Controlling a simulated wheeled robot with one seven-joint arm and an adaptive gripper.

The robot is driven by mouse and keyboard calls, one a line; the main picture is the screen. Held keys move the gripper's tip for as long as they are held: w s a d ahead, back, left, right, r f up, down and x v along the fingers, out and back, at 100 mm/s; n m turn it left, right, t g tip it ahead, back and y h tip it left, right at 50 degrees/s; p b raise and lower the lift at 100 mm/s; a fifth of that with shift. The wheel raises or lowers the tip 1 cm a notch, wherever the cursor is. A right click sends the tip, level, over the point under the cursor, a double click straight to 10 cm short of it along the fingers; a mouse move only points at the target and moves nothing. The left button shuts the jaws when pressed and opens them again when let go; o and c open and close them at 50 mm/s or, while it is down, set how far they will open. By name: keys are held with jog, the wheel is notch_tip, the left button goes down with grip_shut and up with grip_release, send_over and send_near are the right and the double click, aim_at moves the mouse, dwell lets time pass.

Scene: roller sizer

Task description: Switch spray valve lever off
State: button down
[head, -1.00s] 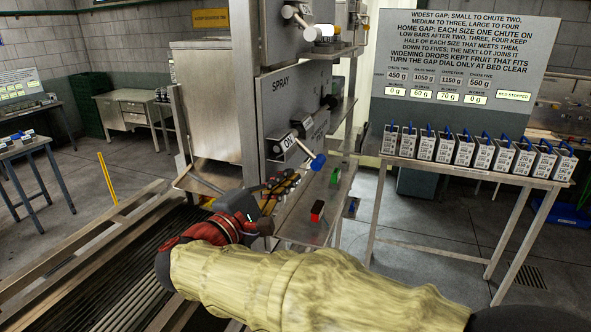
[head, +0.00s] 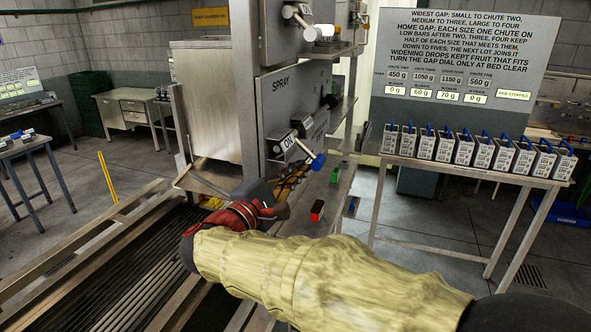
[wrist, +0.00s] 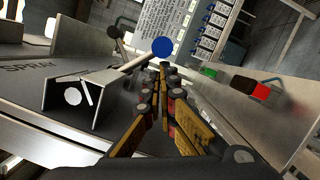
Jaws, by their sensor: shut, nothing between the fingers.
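The spray valve lever ends in a blue ball knob (head: 317,161) on a pale rod. The rod slants down and right from a bracket beside a label reading ON, on the grey SPRAY panel (head: 283,88). In the wrist view the blue knob (wrist: 162,47) shows just beyond the fingertips, with its rod running left to the metal bracket (wrist: 85,92). My gripper (wrist: 167,72) has its yellow-and-black fingers closed together with nothing held. In the head view my gripper (head: 292,176) is just below and left of the knob, partly hidden by my wrist. Contact with the lever cannot be told.
A red button block (head: 317,211) and a green one (head: 335,175) sit on the ledge right of the gripper. A black knob (head: 329,101) sticks out higher on the panel. A table (head: 390,160) with several labelled boxes stands at the right.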

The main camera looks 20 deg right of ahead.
aim_at(314, 163)
jog(key=shift+s+d+r+n, duration=0.2)
jog(key=shift+d+n, duration=0.1)
jog(key=shift+n, duration=0.4)
jog(key=d+r+n+t+p, duration=0.1)
jog(key=n, duration=0.1)
jog(key=s+r+n+t+p, duration=0.1)
jog(key=n+p, duration=0.1)
jog(key=n, duration=0.1)
jog(key=s+d+r+n+p, duration=0.1)
jog(key=n, duration=0.2)
jog(key=shift+d+r+t+y+p, duration=0.1)
jog(key=shift+d+t+y+p, duration=0.2)
jog(key=shift+t, duration=0.1)
jog(key=n+p, duration=0.1)
jog(key=r+n+p, duration=0.1)
jog(key=n, duration=0.1)
jog(key=r+n+t+y+p, duration=0.1)
jog(key=shift+s+d, duration=0.2)
jog(key=shift+d, duration=0.15)
jog(key=n, duration=0.1)
jog(key=r+n+p, duration=0.1)
jog(key=n+p, duration=0.1)
jog(key=n, duration=0.1)
jog(key=shift+r+t+y, duration=0.3)
jog(key=shift+y, duration=0.1)
jog(key=shift+r, duration=0.45)
